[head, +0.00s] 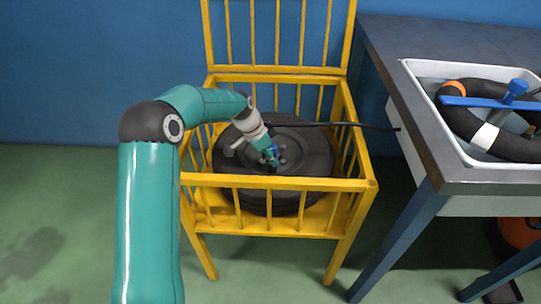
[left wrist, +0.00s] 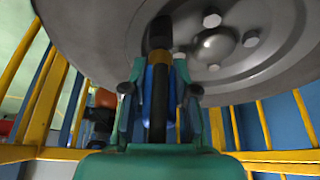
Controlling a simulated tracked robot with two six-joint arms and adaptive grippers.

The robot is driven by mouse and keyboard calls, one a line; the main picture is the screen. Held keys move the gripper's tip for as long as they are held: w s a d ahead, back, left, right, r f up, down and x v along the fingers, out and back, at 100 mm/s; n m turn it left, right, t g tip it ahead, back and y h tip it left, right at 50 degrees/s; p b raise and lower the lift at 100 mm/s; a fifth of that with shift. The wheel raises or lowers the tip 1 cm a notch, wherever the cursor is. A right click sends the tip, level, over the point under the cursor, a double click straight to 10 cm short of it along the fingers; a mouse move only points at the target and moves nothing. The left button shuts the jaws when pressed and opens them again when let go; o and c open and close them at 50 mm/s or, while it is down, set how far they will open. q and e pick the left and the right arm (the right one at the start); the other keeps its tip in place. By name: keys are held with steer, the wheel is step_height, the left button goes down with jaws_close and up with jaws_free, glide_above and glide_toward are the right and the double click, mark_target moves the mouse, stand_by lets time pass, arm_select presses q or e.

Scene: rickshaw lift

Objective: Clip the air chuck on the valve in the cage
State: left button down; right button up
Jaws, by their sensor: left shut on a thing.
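The wheel (head: 308,160), with a dark tyre, lies inside the yellow cage (head: 275,184). In the left wrist view its grey metal disc (left wrist: 275,55) with bolts and a domed hub fills the top. My left gripper (head: 272,157) reaches down into the cage over the wheel's middle. It is shut on the air chuck (left wrist: 149,92), which has a blue body, a brass-coloured collar and a black head. The black head overlaps the wheel disc in the left wrist view; I cannot tell whether they touch. The valve cannot be made out, perhaps hidden behind the chuck head. My right gripper is not in view.
A black hose (head: 335,124) runs from the cage to the bench (head: 440,160) at right. A white basin (head: 428,112) there holds a dark inner tube (head: 455,115) and a blue tool (head: 490,102). An orange-and-black fitting (left wrist: 101,105) shows left of the gripper. Yellow bars surround the wheel.

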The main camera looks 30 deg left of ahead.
arm_select(q)
steer(key=c, duration=0.8)
jaws_free()
steer(key=shift+o, duration=1.1)
steer(key=shift+w+r+p, duration=0.1)
steer(key=shift+r+p, duration=2.25)
steer(key=shift+r, duration=1.15)
